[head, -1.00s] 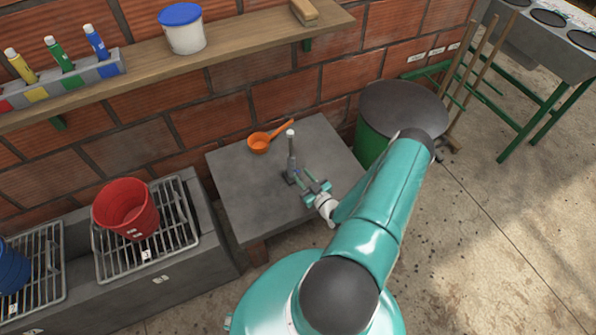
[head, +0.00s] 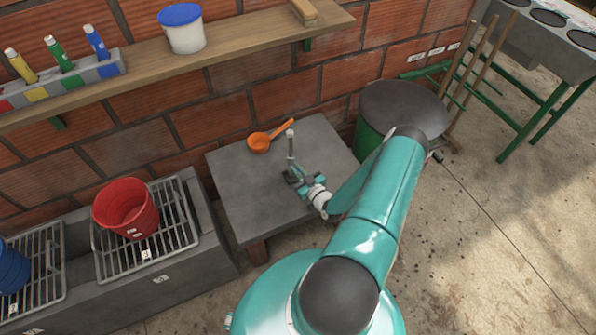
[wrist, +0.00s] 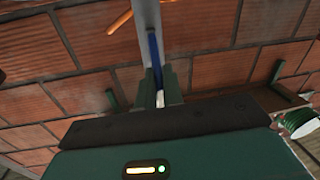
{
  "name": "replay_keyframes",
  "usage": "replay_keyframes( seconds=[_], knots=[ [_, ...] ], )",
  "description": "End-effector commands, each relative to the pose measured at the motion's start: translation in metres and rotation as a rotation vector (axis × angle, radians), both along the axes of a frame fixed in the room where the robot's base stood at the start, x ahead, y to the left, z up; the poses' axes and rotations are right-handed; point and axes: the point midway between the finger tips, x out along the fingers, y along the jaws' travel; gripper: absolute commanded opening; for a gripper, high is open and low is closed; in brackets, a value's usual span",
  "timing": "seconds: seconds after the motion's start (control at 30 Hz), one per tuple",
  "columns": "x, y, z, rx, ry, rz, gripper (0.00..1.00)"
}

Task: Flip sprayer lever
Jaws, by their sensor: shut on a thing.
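A slim grey upright post with a pale tip (head: 290,145) stands on a dark base on the grey slab table. I take it to be the sprayer lever assembly, though the lever is too small to single out. My gripper (head: 298,178) is low against the post, just above the base. In the wrist view my gripper's fingers (wrist: 158,88) are close together on a narrow part at the foot of a blue strip (wrist: 154,53). The grey post (wrist: 148,20) rises beyond them. The fingers hide the exact contact.
An orange ladle (head: 262,141) lies behind the post on the table (head: 240,190). A red bucket (head: 125,208) stands on a grate at left. A lidded green drum (head: 402,108) stands at right. A brick wall and shelf (head: 230,45) bound the back.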

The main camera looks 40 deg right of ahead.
Motion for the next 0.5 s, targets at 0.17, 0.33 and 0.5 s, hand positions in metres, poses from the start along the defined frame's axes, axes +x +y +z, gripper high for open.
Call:
replay_keyframes(
  seconds=[0.17,0.33,0.5],
  knots=[
    [0.0041,-0.0009,0.0037,0.019,0.070,0.003,0.00],
    [0.0043,-0.0009,0.0035,0.028,0.097,0.001,0.00],
    [0.0042,-0.0010,0.0035,0.028,0.095,0.000,0.00]
  ],
)
